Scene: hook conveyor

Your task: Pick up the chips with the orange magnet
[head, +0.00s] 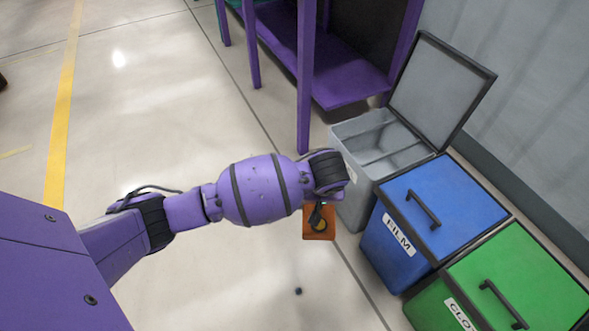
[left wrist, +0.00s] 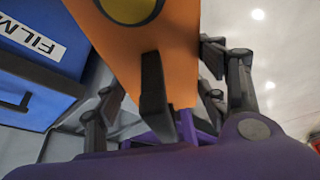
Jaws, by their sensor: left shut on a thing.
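My left arm comes in from the left of the head view, and its gripper (head: 318,212) points down in front of the bins. It is shut on the orange magnet (head: 326,233), a flat orange block with a dark handle and a yellowish round part. In the left wrist view the magnet (left wrist: 185,35) fills the top middle, with dark fingers on both sides of it. A small dark round thing (head: 298,291) lies on the floor just below; I cannot tell whether it is a chip. My right gripper is not in view.
A grey bin (head: 352,205) stands with its lid open against the wall. Beside it are a closed blue FILM bin (head: 445,205) and a closed green bin (head: 530,275). A purple rack (head: 304,90) stands behind.

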